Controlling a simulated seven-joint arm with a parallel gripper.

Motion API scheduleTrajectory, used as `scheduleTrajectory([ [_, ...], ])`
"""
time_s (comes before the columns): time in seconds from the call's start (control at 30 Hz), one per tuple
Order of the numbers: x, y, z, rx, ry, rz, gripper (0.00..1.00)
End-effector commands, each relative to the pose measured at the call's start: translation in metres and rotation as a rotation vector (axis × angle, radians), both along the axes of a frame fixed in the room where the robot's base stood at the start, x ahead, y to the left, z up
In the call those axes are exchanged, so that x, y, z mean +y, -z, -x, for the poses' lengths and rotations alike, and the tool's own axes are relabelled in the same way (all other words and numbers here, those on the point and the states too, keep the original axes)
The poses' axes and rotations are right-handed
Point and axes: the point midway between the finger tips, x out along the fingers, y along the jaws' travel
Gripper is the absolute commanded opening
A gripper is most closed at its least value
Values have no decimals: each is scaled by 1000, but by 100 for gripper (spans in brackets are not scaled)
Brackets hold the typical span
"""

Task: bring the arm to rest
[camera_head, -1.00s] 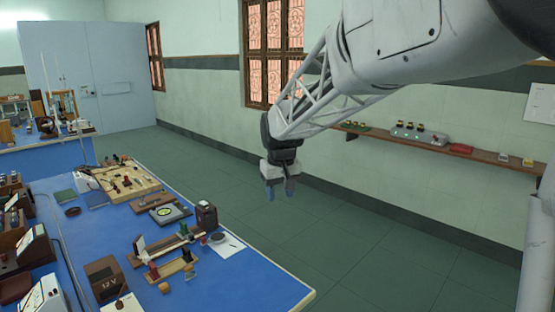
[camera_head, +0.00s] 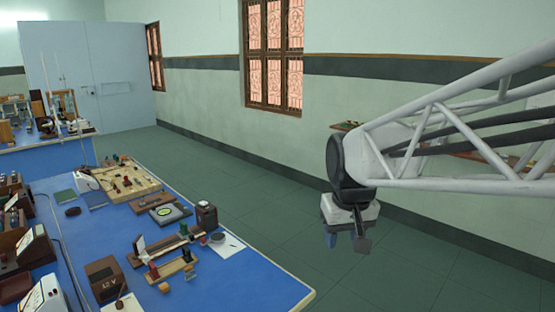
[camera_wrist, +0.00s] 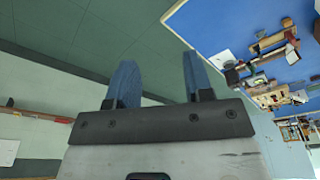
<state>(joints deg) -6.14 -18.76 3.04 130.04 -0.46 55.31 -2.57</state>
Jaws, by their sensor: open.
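My gripper (camera_head: 346,243) hangs at the end of my white lattice arm, right of the middle in the head view. It points down over the open green floor, to the right of the blue bench and apart from it. In the wrist view my gripper (camera_wrist: 158,75) shows two blue fingers spread apart with nothing between them.
The blue bench (camera_head: 262,283) at the left carries instruments, a wooden board (camera_head: 128,184) and a 12 V box (camera_head: 106,279). A wall shelf (camera_head: 458,155) runs partly behind my arm. The green floor (camera_head: 265,215) between bench and wall is clear.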

Motion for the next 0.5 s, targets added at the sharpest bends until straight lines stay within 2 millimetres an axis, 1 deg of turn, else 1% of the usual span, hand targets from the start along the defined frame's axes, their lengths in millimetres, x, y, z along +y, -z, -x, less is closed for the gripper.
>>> scheduleTrajectory([
  [0.03,-5,2,12,-4,11,-1,47],
  [0.1,-11,4,28,-9,28,-3,47],
  [0.27,-24,13,63,-19,63,-6,47],
  [0.5,-40,31,115,-35,116,-9,47],
])
